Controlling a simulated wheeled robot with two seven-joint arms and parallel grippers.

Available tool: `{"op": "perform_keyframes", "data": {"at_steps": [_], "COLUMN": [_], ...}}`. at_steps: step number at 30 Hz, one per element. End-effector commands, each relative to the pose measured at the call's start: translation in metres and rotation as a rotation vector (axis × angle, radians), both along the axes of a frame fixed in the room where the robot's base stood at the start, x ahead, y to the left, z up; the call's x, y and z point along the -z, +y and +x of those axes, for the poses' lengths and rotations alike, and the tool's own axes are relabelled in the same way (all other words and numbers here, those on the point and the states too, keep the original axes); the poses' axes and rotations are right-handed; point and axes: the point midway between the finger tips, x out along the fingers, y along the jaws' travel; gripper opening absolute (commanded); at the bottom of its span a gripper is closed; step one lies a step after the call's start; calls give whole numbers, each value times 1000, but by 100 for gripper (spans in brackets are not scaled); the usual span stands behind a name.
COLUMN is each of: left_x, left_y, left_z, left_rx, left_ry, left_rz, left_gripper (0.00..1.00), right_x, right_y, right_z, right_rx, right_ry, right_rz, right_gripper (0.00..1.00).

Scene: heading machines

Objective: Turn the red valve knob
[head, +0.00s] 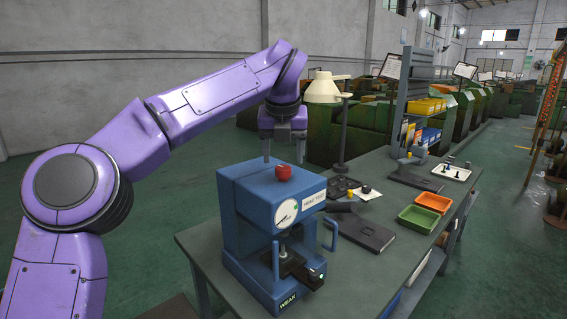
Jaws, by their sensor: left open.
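The red valve knob (284,172) sits on top of a blue press-like machine (246,211) with a round gauge on its front. The machine stands upright on the near left part of the grey workbench. My left gripper (284,155) comes in from the left and points down, with its fingers apart and empty. In the picture its fingertips are just above and around the knob's height; one finger shows left of the knob and one right. I cannot tell whether they touch it. My right gripper is not in view.
The workbench (378,268) runs to the back right. A lamp (324,90) stands behind the machine. A dark flat case (358,231), a green tray (418,219) and an orange tray (433,202) lie to the right. Air above the bench's front right is free.

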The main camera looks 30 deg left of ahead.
Motion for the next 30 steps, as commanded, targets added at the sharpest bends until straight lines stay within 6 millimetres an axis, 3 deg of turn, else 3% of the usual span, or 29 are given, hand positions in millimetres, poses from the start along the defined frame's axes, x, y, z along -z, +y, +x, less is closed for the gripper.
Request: {"op": "perform_keyframes", "data": {"at_steps": [3, 9, 30], "left_x": [-30, -59, -63], "left_y": [-6, -12, -11], "left_z": [-10, -21, -23], "left_rx": [-1, 1, -1], "left_ry": [-4, -1, 1], "left_rz": [1, 1, 0], "left_gripper": [67, 67, 67], "right_x": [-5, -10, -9], "right_y": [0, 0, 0], "right_z": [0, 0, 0], "right_rx": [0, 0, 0], "right_ry": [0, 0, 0], "right_rz": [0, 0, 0], "right_gripper": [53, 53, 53]}}
